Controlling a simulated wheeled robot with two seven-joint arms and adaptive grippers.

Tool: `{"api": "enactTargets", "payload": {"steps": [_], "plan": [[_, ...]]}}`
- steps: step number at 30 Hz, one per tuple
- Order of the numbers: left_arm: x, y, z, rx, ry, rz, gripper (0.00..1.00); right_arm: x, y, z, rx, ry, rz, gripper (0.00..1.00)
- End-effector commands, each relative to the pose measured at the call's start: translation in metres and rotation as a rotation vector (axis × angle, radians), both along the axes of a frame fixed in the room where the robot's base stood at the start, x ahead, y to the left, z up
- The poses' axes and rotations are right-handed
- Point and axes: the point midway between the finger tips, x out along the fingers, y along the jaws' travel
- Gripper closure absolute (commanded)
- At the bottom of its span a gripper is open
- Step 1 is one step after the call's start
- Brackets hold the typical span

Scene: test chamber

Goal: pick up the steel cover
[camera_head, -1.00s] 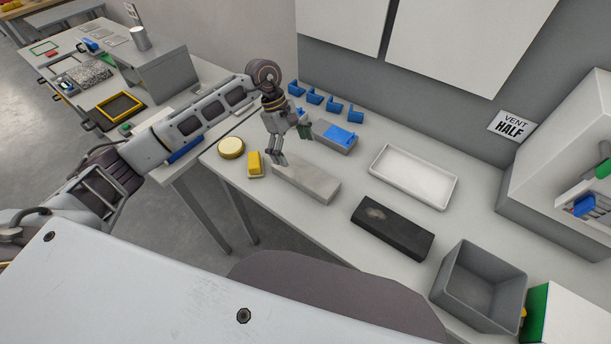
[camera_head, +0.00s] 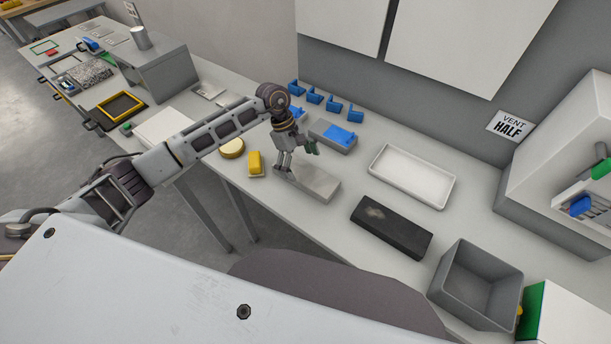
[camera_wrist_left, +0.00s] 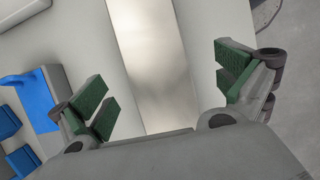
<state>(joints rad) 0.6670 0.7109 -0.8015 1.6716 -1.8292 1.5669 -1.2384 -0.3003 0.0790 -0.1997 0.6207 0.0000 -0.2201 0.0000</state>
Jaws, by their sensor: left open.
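The steel cover (camera_head: 319,184) is a long, plain grey metal block lying flat on the bench in the head view. In the left wrist view the steel cover (camera_wrist_left: 158,65) runs up the picture between the fingers, with a gap on both sides. My left gripper (camera_head: 297,168) is above the cover's left part, pointing down. In the wrist view the left gripper (camera_wrist_left: 165,95) is open and empty, with green pads spread wider than the cover. Part of the cover is hidden behind the gripper in the head view. My right gripper is not in view.
A black block (camera_head: 392,227), a white tray (camera_head: 411,177) and a grey bin (camera_head: 478,285) stand to the right. A yellow block (camera_head: 255,163) and a round yellow-topped item (camera_head: 232,148) lie left. A grey block with a blue top (camera_head: 333,136) and several blue holders (camera_head: 315,96) are behind.

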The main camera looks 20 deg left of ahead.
Motion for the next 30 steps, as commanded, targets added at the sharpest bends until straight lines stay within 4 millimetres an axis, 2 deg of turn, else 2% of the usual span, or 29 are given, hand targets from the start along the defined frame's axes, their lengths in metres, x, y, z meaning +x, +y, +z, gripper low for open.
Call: {"api": "enactTargets", "payload": {"steps": [15, 30], "plan": [[0.001, -0.015, -0.043, -0.001, 0.001, 0.0, 0.0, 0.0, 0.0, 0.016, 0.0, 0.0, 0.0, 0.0], [0.001, -0.015, -0.046, 0.0, 0.0, 0.0, 0.0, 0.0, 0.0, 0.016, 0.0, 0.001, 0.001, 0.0]]}}
